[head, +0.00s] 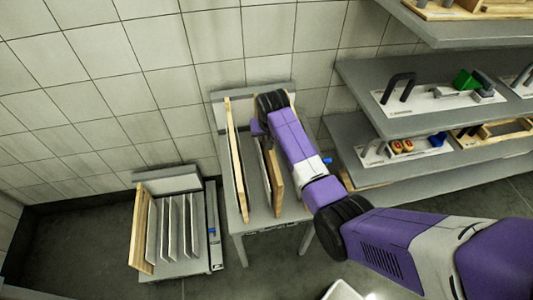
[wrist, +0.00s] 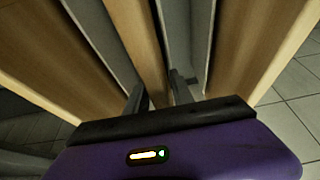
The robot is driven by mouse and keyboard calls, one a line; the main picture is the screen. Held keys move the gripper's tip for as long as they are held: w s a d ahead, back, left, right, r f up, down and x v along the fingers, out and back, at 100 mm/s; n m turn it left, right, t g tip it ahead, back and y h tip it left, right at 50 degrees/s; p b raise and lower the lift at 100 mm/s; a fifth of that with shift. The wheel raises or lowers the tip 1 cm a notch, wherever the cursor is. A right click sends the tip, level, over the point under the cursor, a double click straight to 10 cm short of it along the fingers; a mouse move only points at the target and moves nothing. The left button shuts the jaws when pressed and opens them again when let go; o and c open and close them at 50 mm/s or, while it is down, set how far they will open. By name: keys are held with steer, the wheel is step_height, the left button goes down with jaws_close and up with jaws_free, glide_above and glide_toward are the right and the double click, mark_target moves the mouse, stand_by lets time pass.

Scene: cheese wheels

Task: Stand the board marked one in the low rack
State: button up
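In the head view the low rack (head: 187,267) stands on the floor at left. A wooden board (head: 141,232) stands at its left end, beside several thin grey dividers. A taller stand (head: 244,222) is in the middle, with a wooden board (head: 236,155) upright at its left and more upright boards (head: 275,180) under my arm. In the wrist view my gripper (wrist: 158,92) points down among the boards, with its fingers on either side of a middle wooden board (wrist: 135,35). I cannot tell whether the fingers touch it. No number marking is readable on any board.
Grey shelves (head: 380,180) stand at right, holding white trays and small tools. A tiled wall is close behind the stand and rack. Floor is clear in front.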

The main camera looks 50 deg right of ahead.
jaws_close()
stand_by(1.1)
steer(key=shift+w+r, duration=0.1)
steer(key=shift+r, duration=0.1)
